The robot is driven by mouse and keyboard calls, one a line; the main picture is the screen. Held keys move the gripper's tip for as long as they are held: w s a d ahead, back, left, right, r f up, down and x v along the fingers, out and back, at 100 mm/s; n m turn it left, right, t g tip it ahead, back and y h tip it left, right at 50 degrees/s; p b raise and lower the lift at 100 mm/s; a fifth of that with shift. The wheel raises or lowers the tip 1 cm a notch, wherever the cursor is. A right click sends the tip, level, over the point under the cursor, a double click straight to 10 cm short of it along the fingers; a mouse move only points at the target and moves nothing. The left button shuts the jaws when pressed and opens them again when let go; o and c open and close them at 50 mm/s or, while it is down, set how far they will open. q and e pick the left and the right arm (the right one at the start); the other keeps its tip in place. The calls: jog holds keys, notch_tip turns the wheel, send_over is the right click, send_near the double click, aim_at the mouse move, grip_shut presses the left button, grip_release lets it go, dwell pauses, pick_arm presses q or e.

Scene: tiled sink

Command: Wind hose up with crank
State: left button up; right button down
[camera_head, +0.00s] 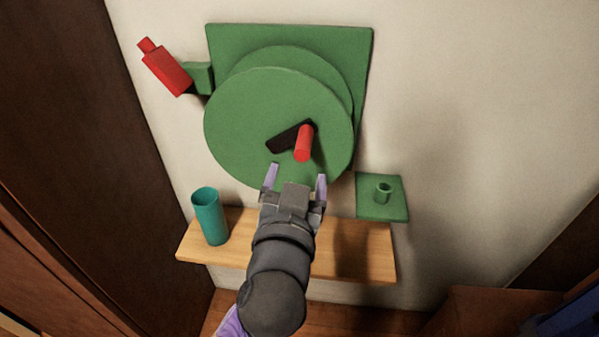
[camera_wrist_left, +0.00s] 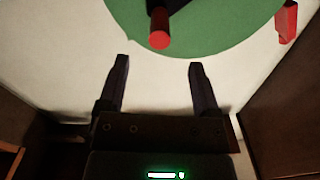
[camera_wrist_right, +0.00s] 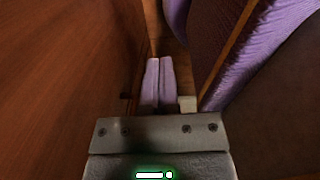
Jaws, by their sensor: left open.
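A green reel disc (camera_head: 245,120) is mounted on a green wall plate (camera_head: 362,50). A black crank arm (camera_head: 287,138) with a red handle (camera_head: 303,144) sits at the disc's middle. The handle (camera_wrist_left: 159,40) and disc (camera_wrist_left: 225,25) also show in the left wrist view. My left gripper (camera_head: 297,173) is open and empty, just below the handle and apart from it. A red nozzle (camera_head: 166,70) is at the green side bracket (camera_head: 198,78), left of the reel. I cannot make out any hose. My right gripper (camera_wrist_right: 159,60) is shut with nothing visible between its fingers.
A wooden shelf (camera_head: 350,262) runs below the reel, with a teal cup (camera_head: 210,217) at its left. A green wall plate with a small peg (camera_head: 383,193) is at the right. Dark brown panels (camera_head: 70,110) stand at the left. My right gripper is close to a brown surface (camera_wrist_right: 70,80).

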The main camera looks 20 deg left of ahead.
aim_at(305, 128)
pick_arm(q)
jog(key=x, duration=0.8)
jog(key=shift+w, duration=0.45)
jog(key=shift+a+r, duration=0.1)
jog(key=shift+r, duration=0.1)
jog(key=shift+c, duration=0.2)
grip_shut()
jog(key=shift+r, duration=0.1)
